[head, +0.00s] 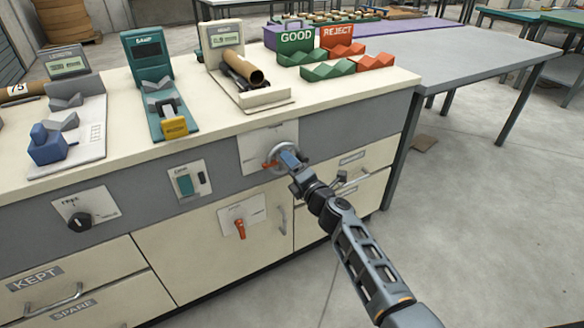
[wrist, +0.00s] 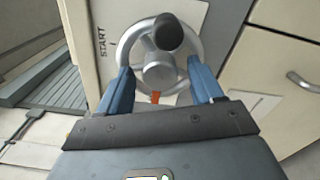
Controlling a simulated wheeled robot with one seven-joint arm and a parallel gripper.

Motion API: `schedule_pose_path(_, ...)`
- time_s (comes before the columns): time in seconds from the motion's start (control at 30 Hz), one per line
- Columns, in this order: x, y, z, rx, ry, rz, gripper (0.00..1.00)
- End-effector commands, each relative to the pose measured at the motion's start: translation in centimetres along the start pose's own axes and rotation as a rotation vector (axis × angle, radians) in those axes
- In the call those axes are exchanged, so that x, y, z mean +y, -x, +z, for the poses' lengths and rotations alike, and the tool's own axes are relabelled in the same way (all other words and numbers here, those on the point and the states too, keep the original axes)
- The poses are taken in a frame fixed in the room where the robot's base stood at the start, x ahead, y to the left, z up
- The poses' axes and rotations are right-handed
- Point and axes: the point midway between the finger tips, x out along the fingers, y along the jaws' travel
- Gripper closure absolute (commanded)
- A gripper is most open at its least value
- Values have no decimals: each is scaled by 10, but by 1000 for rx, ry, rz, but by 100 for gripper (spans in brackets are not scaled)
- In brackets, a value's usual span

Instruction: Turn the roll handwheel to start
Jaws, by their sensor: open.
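The roll handwheel (wrist: 134,44) is a grey metal wheel with a round hub and a dark knob (wrist: 174,35) on its rim. It sits on a pale plate whose START label (wrist: 103,40) shows at upper left in the wrist view. An orange pointer (wrist: 156,97) shows below the hub, apart from the START mark. In the head view the handwheel (head: 268,157) is on the cabinet front, partly hidden by my gripper (head: 286,161). My gripper is open, its blue fingers (wrist: 159,78) either side of the wheel's lower part. I cannot tell whether they touch it.
A switch box (head: 190,184) and a black dial (head: 80,220) are on the panel to the left. A red-handled lever (head: 240,228) is below the wheel. Drawer handles (head: 352,180) stick out nearby. Bench-top devices stand above.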

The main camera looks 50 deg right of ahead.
Motion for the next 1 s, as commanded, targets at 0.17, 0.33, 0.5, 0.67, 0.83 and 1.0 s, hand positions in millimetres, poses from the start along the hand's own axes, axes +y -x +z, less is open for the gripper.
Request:
schedule_pose_path(0.17, 0, 0, 0, 0, 0, 0, 43)
schedule_pose_path(0.33, 0, 0, 0, 0, 0, 0, 59)
schedule_pose_path(0.5, 0, 0, 0, 0, 0, 0, 75)
schedule_pose_path(0.67, 0, 0, 0, 0, 0, 0, 90)
schedule_pose_path(0.83, 0, 0, 0, 0, 9, 0, 90)
schedule_pose_path(1.0, 0, 0, -1, 1, 54, 0, 90)
